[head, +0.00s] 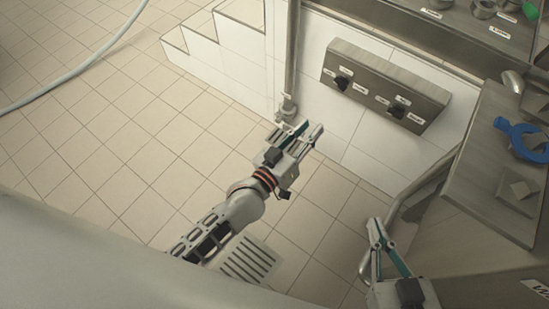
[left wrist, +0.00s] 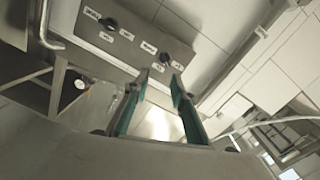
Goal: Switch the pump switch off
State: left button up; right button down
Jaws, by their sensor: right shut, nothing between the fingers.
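A metal control panel (head: 372,96) with two black rotary switches is on the white tiled wall in the head view. The left switch (head: 343,83) and the right switch (head: 397,110) have small labels that I cannot read, so I cannot tell which is the pump switch. In the left wrist view one switch (left wrist: 165,58) is just beyond my fingers and the other switch (left wrist: 109,24) is further left. My left gripper (head: 309,130) is open and empty, below the panel and apart from it. My right gripper (head: 377,222) is shut and empty at the lower right.
A vertical pipe (head: 292,55) runs down the wall left of the panel. A metal counter (head: 470,190) with a blue object (head: 522,138) on it stands at the right, with a bent tube rail (head: 410,190) beside it. White steps (head: 215,50) are behind. The tiled floor at left is mostly clear.

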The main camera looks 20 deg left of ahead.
pick_arm(q)
jog(key=s+a+r+m+g+y, duration=0.1)
jog(key=s+a+m, duration=0.3)
jog(key=s, duration=0.8)
jog(key=shift+a+r, duration=0.55)
jog(key=shift+a, duration=0.3)
pick_arm(e)
jog(key=shift+s+f, duration=0.2)
jog(key=shift+f, duration=0.4)
